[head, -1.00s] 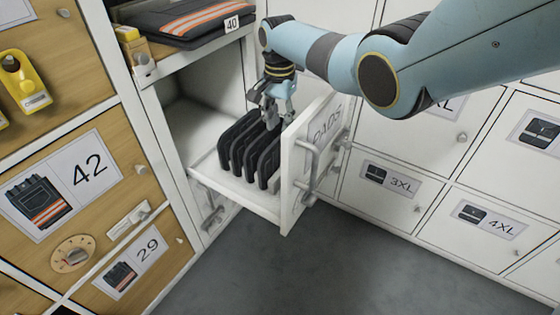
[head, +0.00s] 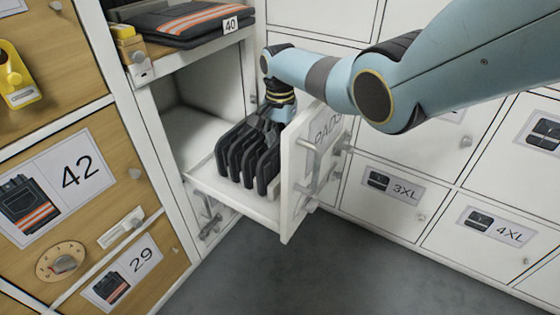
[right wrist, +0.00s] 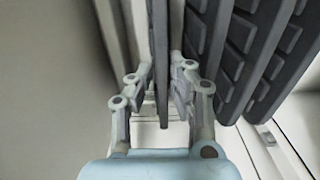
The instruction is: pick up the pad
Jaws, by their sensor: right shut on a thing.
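Several black pads (head: 235,155) stand upright in a row in the white pulled-out drawer (head: 238,202), inside the open locker. My right gripper (head: 270,130) is low at the drawer-front end of the row, its fingertips partly hidden by the pads and drawer front. In the right wrist view, my right gripper (right wrist: 165,90) has its fingers on both sides of one thin dark pad (right wrist: 160,55) at the end of the row, and is shut on it. The other ribbed pads (right wrist: 240,50) are close beside it on the right. My left gripper is not in view.
The drawer front (head: 305,165) with its metal handle (head: 312,165) stands close beside the gripper. A shelf above holds folded dark workwear (head: 190,22) with orange stripes. White and wooden locker doors surround the drawer. The grey floor (head: 320,265) in front is clear.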

